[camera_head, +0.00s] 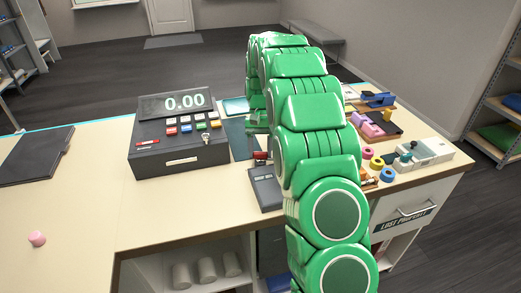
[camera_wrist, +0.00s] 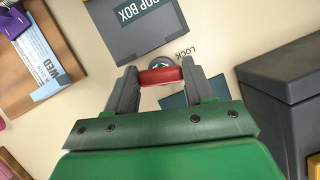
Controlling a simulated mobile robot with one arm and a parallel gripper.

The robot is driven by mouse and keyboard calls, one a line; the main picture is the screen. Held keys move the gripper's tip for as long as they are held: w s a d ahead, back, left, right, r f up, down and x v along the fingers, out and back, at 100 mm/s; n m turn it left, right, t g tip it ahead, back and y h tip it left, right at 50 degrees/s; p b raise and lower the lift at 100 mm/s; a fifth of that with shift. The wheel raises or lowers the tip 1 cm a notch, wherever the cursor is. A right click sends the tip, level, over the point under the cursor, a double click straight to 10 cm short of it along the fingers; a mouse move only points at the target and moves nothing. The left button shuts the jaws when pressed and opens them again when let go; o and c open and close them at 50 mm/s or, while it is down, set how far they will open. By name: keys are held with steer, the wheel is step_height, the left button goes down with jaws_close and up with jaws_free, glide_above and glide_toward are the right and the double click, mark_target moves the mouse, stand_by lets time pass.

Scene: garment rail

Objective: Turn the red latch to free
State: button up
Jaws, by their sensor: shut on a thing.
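The red latch (camera_wrist: 160,76) is a short red bar on a round pivot (camera_wrist: 163,62) in the wrist view. The word LOCK stands on the counter just beside it. My gripper (camera_wrist: 160,80) has its two grey fingers on either end of the bar, shut on it. No word FREE shows; it may be hidden behind my gripper. In the head view a small red part of the latch (camera_head: 261,155) shows left of my green arm, which hides most of my gripper.
The grey drop box (camera_wrist: 145,28) lies close beside the latch; it also shows in the head view (camera_head: 266,190). The dark cash register (camera_head: 178,150) stands to the left. Rings, trays and a purple item (camera_head: 370,125) are right of my arm. The counter's left part is mostly clear.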

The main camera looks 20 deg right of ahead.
steer(key=shift+n+h, duration=0.6)
steer(key=shift+n, duration=0.9)
steer(key=o, duration=1)
steer(key=shift+o, duration=0.2)
steer(key=shift+w+r, duration=0.1)
steer(key=v, duration=0.7)
steer(key=shift+r, duration=0.25)
steer(key=shift+a, duration=0.1)
